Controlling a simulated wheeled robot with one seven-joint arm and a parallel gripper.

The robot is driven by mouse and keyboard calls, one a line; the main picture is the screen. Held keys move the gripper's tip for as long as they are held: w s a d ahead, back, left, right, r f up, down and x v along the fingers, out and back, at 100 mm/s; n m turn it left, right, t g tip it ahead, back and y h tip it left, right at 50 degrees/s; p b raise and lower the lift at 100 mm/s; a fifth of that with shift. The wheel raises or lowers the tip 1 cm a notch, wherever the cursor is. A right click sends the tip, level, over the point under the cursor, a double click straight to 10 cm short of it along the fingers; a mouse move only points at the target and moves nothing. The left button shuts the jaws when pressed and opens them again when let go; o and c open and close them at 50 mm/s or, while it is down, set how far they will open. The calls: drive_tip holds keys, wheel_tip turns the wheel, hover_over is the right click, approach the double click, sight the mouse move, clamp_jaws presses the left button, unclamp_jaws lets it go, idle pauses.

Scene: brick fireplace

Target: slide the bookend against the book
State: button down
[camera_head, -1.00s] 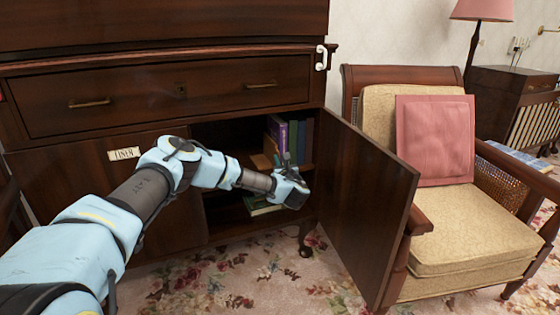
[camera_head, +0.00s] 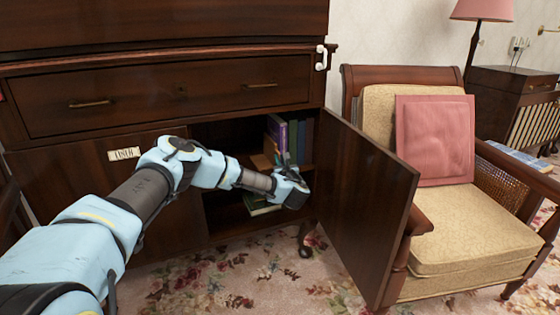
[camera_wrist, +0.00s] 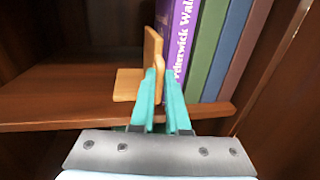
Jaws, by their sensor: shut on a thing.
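The bookend (camera_wrist: 151,55) is a wooden L-shape standing upright on the cabinet's inner shelf (camera_wrist: 60,108). Its flat base (camera_wrist: 127,84) points left, away from the books. My gripper (camera_wrist: 160,80) has its teal fingers closed on the bookend's upright plate. The purple book (camera_wrist: 183,35) stands upright just right of the bookend, with the right finger in front of its lower spine. I cannot tell whether plate and book touch. In the head view, the bookend (camera_head: 262,161) and purple book (camera_head: 276,132) show beyond my gripper (camera_head: 284,164), which partly hides the shelf.
Green (camera_wrist: 210,45), blue and brown books stand in a row right of the purple one. The shelf left of the bookend is clear. The open cabinet door (camera_head: 365,205) stands to the right of my gripper, before an armchair (camera_head: 465,235). Another book (camera_head: 258,207) lies below the shelf.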

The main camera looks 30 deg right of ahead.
idle(0.4)
drive_tip(key=shift+s+d+b, duration=0.1)
drive_tip(key=shift+d+b, duration=0.45)
drive_tip(key=shift+b, duration=0.35)
drive_tip(key=c, duration=0.9)
unclamp_jaws()
drive_tip(key=v, duration=1.1)
drive_tip(key=shift+p, duration=0.4)
drive_tip(key=shift+r, duration=0.1)
